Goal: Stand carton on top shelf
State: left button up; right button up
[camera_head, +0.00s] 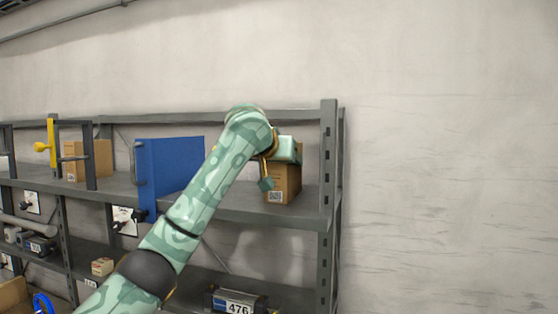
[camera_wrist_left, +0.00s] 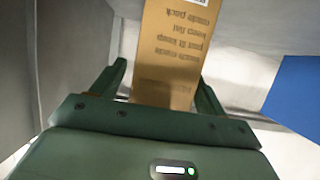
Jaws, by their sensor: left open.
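A brown cardboard carton (camera_head: 284,186) stands upright on the top shelf (camera_head: 232,205), at its right end near the corner post. My left gripper (camera_head: 275,168) is at the carton, and the hand covers its upper part in the head view. In the left wrist view the carton (camera_wrist_left: 172,45) shows printed text, upside down, and lies between the two spread fingers of the left gripper (camera_wrist_left: 160,78). Gaps show beside the fingers, so the jaws look open around it. Whether a finger touches the carton I cannot tell. My right gripper is not in view.
A blue panel (camera_head: 168,172) stands on the shelf left of my arm. Another brown carton (camera_head: 88,160) and a yellow-handled frame (camera_head: 50,145) are farther left. A grey post (camera_head: 327,170) bounds the right end. A box marked 476 (camera_head: 236,302) sits below.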

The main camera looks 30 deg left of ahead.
pick_arm(q)
jog(key=shift+r, duration=0.1)
jog(key=b+v, duration=0.4)
jog(key=v, duration=0.8)
